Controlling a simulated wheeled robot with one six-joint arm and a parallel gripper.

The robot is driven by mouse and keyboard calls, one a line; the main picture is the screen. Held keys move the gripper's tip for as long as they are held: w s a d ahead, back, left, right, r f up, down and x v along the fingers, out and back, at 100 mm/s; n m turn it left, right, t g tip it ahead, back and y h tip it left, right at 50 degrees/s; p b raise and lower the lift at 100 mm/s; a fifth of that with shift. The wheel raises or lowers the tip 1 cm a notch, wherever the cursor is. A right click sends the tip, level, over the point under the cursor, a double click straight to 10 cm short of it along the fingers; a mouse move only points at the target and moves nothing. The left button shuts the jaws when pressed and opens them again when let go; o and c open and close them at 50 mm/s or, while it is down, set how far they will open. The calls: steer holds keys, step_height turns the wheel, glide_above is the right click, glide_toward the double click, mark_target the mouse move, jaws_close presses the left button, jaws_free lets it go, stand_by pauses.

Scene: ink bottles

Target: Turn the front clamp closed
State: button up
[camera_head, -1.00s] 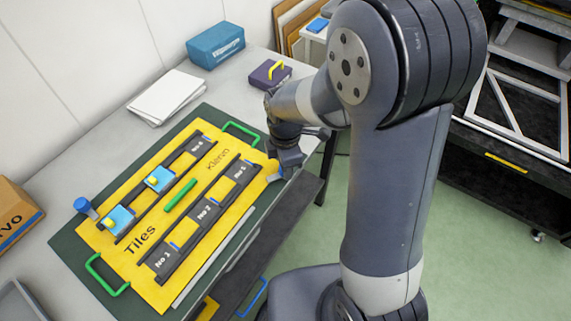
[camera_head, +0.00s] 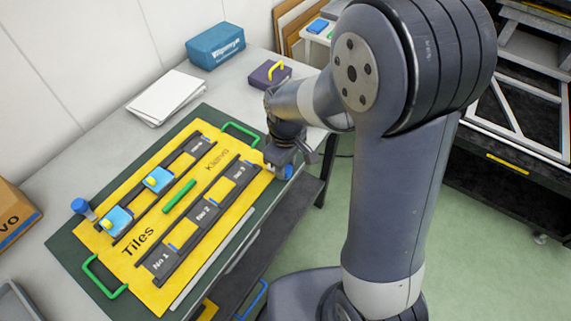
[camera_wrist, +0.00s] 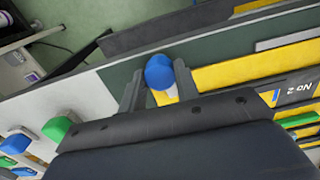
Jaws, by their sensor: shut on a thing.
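The front clamp has a round blue knob (camera_wrist: 160,71) on a pale stem, at the edge of the yellow board (camera_wrist: 212,76). In the wrist view the knob stands between my two dark fingers. My gripper (camera_wrist: 160,88) is shut on this clamp. In the head view my gripper (camera_head: 277,168) is low at the right corner of the yellow board (camera_head: 143,275), and the blue knob (camera_head: 287,171) shows beside it. The clamp's lower part is hidden by my gripper. A second clamp with a blue knob (camera_head: 80,205) stands upright at the board's left corner.
White sheets (camera_head: 166,96), a blue box (camera_head: 215,46) and a dark purple box (camera_head: 270,73) lie behind.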

steer(key=shift+m, duration=0.9)
steer(key=o, duration=1)
steer(key=shift+c, duration=0.2)
step_height(320, 180, up, 11)
steer(key=shift+f, duration=0.1)
step_height(320, 180, down, 11)
steer(key=shift+r, duration=0.1)
